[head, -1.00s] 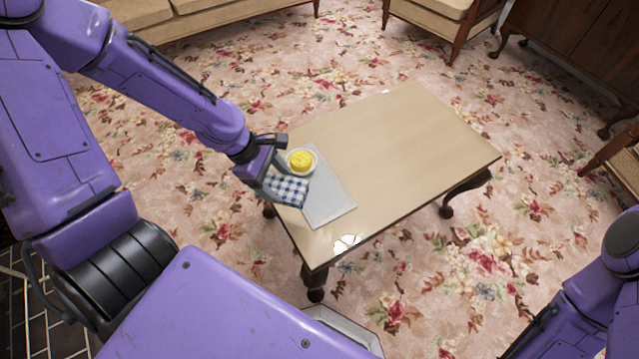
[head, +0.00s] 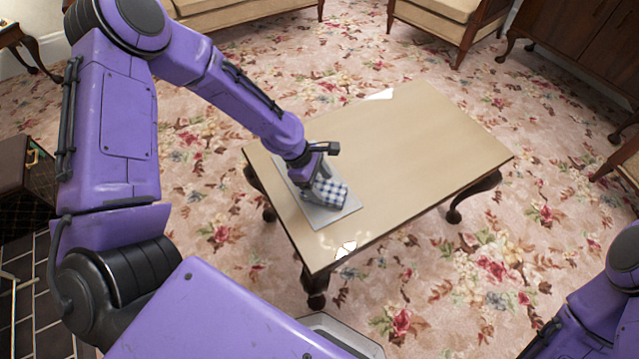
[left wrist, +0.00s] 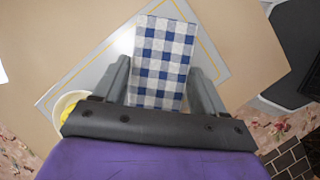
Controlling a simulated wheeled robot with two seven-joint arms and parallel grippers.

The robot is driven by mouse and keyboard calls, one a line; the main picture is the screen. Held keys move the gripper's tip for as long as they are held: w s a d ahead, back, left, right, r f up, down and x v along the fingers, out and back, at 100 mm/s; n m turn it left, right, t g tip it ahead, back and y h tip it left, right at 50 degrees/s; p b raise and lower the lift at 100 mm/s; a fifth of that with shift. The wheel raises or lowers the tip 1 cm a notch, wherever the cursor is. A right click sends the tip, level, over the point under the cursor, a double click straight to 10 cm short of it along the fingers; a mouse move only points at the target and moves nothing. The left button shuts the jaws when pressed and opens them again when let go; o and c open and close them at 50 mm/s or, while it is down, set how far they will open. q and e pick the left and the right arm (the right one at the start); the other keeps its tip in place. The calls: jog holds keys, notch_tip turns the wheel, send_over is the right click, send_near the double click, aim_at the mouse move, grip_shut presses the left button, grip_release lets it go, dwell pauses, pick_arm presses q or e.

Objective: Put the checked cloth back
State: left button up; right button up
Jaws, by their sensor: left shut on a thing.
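The checked cloth (head: 330,190) is blue and white and folded into a flat block. My left gripper (head: 313,182) is shut on it, and it is above or on the grey mat (head: 330,217); I cannot tell whether it touches. In the left wrist view the cloth (left wrist: 163,55) sticks out between the two fingers, over the mat (left wrist: 105,68) with its thin yellow border line. A pale bowl (left wrist: 60,103) with something yellow in it shows at the lower left there. In the head view my left gripper and arm hide the bowl. My right gripper is out of view.
The low wooden table (head: 410,140) is bare to the right of the mat. A flowered carpet (head: 480,270) surrounds it. A sofa (head: 240,12), an armchair (head: 440,25) and a dark cabinet (head: 580,45) stand at the back. My right arm shows at the lower right edge.

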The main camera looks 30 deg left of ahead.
pick_arm(q)
jog(key=o, duration=1.4)
jog(key=shift+r, duration=0.1)
jog(key=p+v, duration=0.4)
jog(key=v, duration=0.8)
